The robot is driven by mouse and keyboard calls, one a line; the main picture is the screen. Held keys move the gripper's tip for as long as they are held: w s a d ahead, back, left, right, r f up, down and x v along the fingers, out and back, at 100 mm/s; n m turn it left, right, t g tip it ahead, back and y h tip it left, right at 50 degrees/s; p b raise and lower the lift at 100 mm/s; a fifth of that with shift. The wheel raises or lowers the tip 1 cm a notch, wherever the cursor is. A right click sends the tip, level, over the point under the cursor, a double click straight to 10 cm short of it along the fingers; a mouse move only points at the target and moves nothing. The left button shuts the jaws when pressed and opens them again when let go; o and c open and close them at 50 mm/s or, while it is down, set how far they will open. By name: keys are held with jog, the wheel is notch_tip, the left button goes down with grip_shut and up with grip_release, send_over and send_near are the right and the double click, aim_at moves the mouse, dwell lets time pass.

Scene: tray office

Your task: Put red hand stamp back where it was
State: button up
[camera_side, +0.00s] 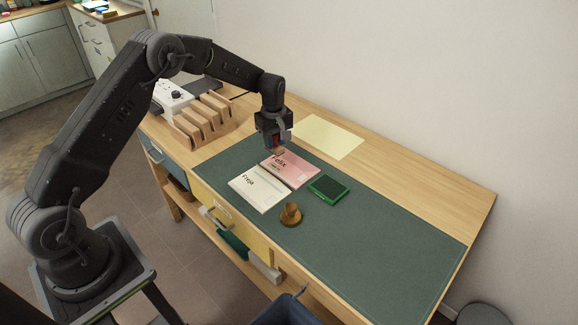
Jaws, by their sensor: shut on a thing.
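My gripper (275,146) points down over the upper edge of a pink card (290,169) that reads "Felix". It is shut on the red hand stamp (276,141), of which only a small red part shows between the fingers. A light brown part shows just below the fingers. The rest of the stamp is hidden by the gripper. I cannot tell whether its underside touches the card or the mat.
The green mat (375,235) also holds a white "Freja" card (258,188), a green ink pad (329,189) and a brown wooden stamp (290,215). Behind lies a pale yellow sheet (328,137). A wooden rack (203,120) and a white device (172,96) stand left. The mat's right side is clear.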

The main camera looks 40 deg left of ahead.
jog(key=s+d+r, duration=0.3)
jog(key=s+d, duration=0.3)
jog(key=s, duration=0.1)
jog(key=w+d+f, duration=0.1)
jog(key=d+f, duration=0.1)
jog(key=d, duration=0.1)
jog(key=w+d+f, duration=0.1)
jog(key=d+f, duration=0.1)
jog(key=d, duration=0.1)
jog(key=w+d+f, duration=0.1)
jog(key=d+f, duration=0.1)
jog(key=d, duration=0.2)
jog(key=shift+w+f, duration=0.1)
jog(key=shift+w, duration=0.1)
jog(key=shift+d+f, duration=0.2)
jog(key=shift+f, duration=1.9)
jog(key=shift+f, duration=0.1)
jog(key=o, duration=0.8)
notch_tip(320, 180, up, 12)
jog(key=shift+r, duration=0.15)
